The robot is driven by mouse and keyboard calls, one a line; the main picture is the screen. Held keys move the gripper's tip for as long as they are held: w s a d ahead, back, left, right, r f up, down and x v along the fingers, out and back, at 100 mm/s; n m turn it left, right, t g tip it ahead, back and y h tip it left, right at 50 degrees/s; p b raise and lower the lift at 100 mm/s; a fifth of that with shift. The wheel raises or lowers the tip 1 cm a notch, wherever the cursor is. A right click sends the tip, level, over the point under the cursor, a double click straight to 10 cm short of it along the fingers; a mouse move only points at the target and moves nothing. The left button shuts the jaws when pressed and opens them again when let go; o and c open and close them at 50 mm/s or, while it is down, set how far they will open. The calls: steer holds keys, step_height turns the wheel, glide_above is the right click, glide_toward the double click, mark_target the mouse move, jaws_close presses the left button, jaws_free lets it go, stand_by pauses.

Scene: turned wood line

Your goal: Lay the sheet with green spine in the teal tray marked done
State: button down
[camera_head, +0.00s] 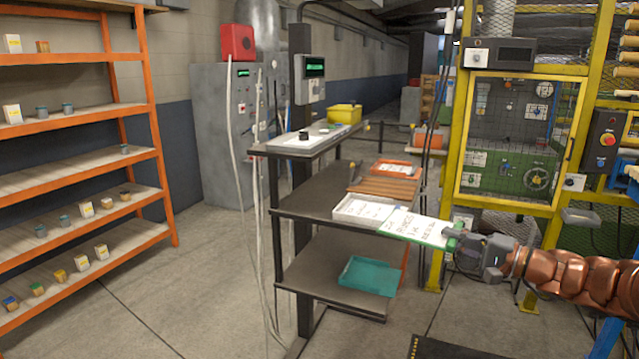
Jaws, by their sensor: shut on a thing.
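My gripper (455,240) is shut on the green-spined end of a white sheet (424,230) with dark handwriting. The sheet sticks out to the left from my gripper, roughly level, with its far end over or against the right edge of a white tray (340,216) on the middle shelf. I cannot tell whether the sheet touches that tray. The teal tray (367,275) sits on the lower shelf, below and left of my gripper. It looks empty, and no marking on it is readable from here.
The dark middle shelf (300,204) also bears a brown slatted stack and an orange tray (393,169). The upper shelf holds a yellow bin (344,114). A yellow-framed mesh cage (515,140) stands behind my gripper. Orange shelving (150,120) stands at left, with open floor between.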

steer(key=a+f+m+t+h+p, duration=0.1)
steer(key=a+f+m+t+h, duration=0.1)
steer(key=a+f, duration=0.3)
steer(key=s+a+f+m+t+h+p, duration=0.1)
steer(key=a+f, duration=0.5)
steer(key=f, duration=0.6)
steer(key=shift+f+m+t+h+p, duration=0.45)
steer(key=shift+h+p, duration=0.2)
steer(key=shift+h, duration=0.35)
steer(key=shift+s+r, duration=0.1)
steer(key=shift+s, duration=0.05)
